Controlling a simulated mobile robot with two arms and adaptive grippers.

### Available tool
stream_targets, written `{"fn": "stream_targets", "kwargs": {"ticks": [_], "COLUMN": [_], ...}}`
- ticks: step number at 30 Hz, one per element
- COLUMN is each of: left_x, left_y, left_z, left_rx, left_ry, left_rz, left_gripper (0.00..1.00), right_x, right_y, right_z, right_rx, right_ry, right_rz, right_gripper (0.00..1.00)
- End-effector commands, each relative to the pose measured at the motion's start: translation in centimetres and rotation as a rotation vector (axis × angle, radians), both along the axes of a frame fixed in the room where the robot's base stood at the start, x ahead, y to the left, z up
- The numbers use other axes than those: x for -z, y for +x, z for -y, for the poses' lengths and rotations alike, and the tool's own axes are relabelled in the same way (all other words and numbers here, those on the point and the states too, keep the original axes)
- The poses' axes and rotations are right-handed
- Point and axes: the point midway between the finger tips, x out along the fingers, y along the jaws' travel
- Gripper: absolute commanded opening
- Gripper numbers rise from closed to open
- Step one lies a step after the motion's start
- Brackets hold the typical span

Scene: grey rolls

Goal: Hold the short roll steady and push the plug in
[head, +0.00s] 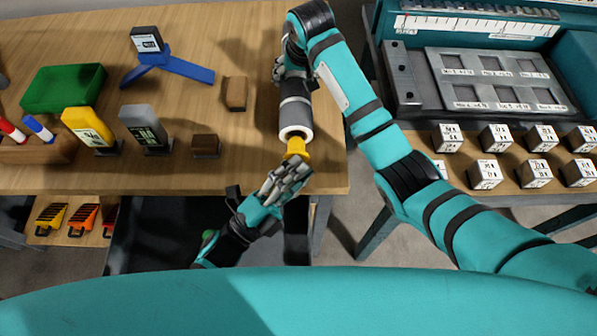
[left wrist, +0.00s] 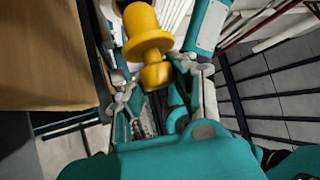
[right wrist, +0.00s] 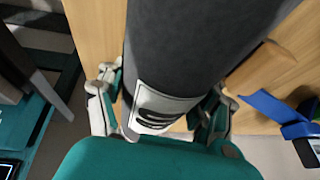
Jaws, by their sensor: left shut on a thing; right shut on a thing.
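The short roll (head: 296,112) is dark grey with a white ring at its near end, at the table's right side. My right gripper (head: 297,76) is shut on it. In the right wrist view the roll (right wrist: 200,50) runs between the fingers, with a white label facing the camera. The yellow plug (head: 297,148) is just in front of the roll's white end. My left gripper (head: 287,176) is shut on its knob. In the left wrist view the plug's (left wrist: 148,42) flange and part of its nose show. Whether the nose tip touches the roll is unclear.
On the table stand a green tray (head: 62,88), a blue stand (head: 168,68), yellow (head: 88,128) and grey (head: 146,128) labelled holders, and small brown blocks (head: 235,93). The table's front edge passes near my left gripper. Several labelled cubes (head: 485,174) stand on the right table.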

Motion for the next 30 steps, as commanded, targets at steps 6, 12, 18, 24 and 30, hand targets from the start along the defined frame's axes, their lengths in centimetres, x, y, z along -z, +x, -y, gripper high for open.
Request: {"fn": "stream_targets", "kwargs": {"ticks": [6, 12, 18, 24, 30], "left_x": [0.0, 0.0, 0.0, 0.0, 0.0], "left_y": [0.6, 1.1, 1.6, 2.1, 2.6], "left_z": [0.0, 0.0, 0.0, 0.0, 0.0], "left_rx": [0.000, 0.000, 0.000, 0.000, 0.000], "left_ry": [-0.001, -0.001, 0.000, -0.001, -0.001], "left_rz": [0.001, 0.001, 0.000, 0.001, 0.000], "left_gripper": [0.00, 0.00, 0.00, 0.00, 0.00], "right_x": [-0.1, -0.1, -0.1, -0.1, -0.1], "right_y": [0.0, 0.0, 0.0, 0.0, 0.0], "right_z": [0.0, 0.0, 0.0, 0.0, 0.0], "right_rx": [0.000, 0.000, 0.000, 0.000, 0.000], "right_ry": [0.000, 0.000, 0.000, 0.000, 0.000], "right_rz": [0.002, 0.002, 0.002, 0.002, 0.002], "right_gripper": [0.23, 0.23, 0.23, 0.23, 0.23]}}
